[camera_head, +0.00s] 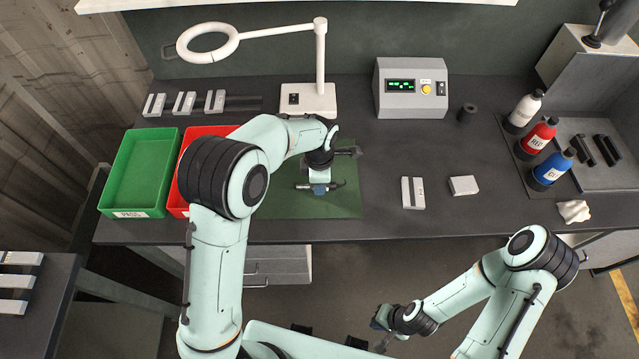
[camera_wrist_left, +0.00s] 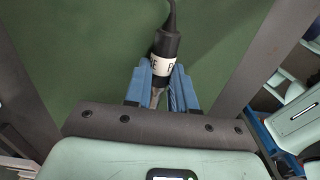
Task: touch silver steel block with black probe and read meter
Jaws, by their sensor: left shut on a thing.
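The black probe (camera_wrist_left: 166,46) has a white lettered band and a cable at its far end. My left gripper (camera_wrist_left: 160,90) has blue fingers closed on the probe; in the head view this gripper (camera_head: 319,188) is above the green mat. The meter (camera_head: 411,88) is a grey box with a green-lit display, too small to read, and a yellow button. A pale grey slotted block (camera_head: 413,193) and a smaller pale block (camera_head: 464,185) lie right of the mat; I cannot tell which is silver steel. My right gripper (camera_head: 382,317) is low before the table, its jaws unclear.
The green mat (camera_head: 340,205) is left of centre. A green tray (camera_head: 150,160) and a partly hidden red tray (camera_head: 182,207) stand left. A lamp (camera_head: 308,96) and several slotted blocks (camera_head: 185,103) are behind. Bottles (camera_head: 537,137) stand right. The table is clear around the two blocks.

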